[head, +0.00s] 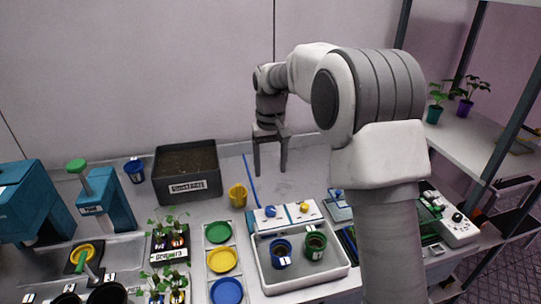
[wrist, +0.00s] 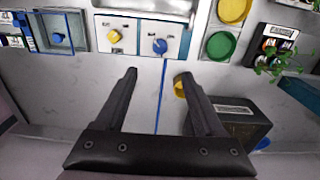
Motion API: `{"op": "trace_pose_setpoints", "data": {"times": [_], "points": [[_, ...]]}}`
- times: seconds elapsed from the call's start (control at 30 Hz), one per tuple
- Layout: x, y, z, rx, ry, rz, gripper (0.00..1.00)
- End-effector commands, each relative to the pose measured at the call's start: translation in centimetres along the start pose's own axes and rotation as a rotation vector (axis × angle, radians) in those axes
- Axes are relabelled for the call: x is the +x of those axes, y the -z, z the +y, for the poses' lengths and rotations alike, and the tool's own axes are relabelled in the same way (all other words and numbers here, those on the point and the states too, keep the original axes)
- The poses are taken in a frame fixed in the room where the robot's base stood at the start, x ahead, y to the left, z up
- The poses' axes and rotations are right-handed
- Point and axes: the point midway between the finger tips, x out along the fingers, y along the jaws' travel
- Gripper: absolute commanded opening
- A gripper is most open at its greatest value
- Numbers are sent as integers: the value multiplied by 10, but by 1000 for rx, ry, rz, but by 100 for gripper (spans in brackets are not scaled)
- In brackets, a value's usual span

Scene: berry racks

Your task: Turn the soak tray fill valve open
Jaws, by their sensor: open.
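The soak tray (head: 268,283) is a pale basin at the front middle, holding a blue pot (head: 281,254) and a green pot (head: 315,246). Behind it stands a white valve panel (head: 287,217) with a blue knob (head: 270,211) and a yellow knob (head: 304,207). The wrist view shows the blue knob (wrist: 160,46) and the yellow knob (wrist: 115,36) ahead of the fingertips. I cannot read which knob is the fill valve. My gripper (head: 270,172) points down behind the panel, open and empty.
A yellow cup (head: 238,195) stands left of my gripper, near a black soil bin (head: 188,188). A small blue-knobbed box (head: 338,205) sits right of the panel. Green, yellow and blue dishes (head: 222,260) line the panel's left. The bench behind the panel is mostly clear.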

Motion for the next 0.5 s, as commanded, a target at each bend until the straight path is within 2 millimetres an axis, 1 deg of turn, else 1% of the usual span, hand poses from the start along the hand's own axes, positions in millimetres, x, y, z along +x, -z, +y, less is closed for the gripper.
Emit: {"op": "trace_pose_setpoints", "data": {"times": [0.03, 0.1, 0.2, 0.3, 0.5], "points": [[-9, 0, 0, 0, 0, 2, 70], [-18, 0, 0, 0, 0, 1, 70], [-26, 0, 0, 0, 0, 1, 70], [-29, 0, 0, 0, 0, 0, 70], [-29, 0, 0, 0, 0, -1, 70]]}}
